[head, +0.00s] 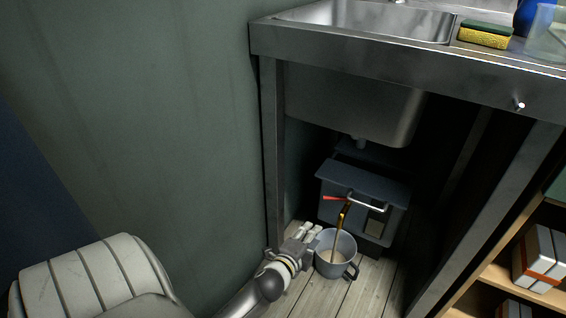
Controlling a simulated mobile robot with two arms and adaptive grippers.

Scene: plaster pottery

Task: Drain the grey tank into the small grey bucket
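The grey tank (360,188) stands on the floor under the sink, with a lid, a pale bar handle and a red lever (334,198) on its front. A brown stream (341,219) runs from its outlet down into the small grey bucket (347,270). The bucket stands upright on the floor in front of the tank, its handle at the lower right, with pale brownish liquid inside. My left gripper (311,232) is low, just left of the bucket's rim and below the lever. Its fingers lie close together; whether they touch the bucket is unclear. My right gripper is out of view.
A yellow-green sponge (485,36) lies on top. Shelves with boxes (540,258) stand at right. A pale ribbed chair-like object (90,275) is at lower left.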

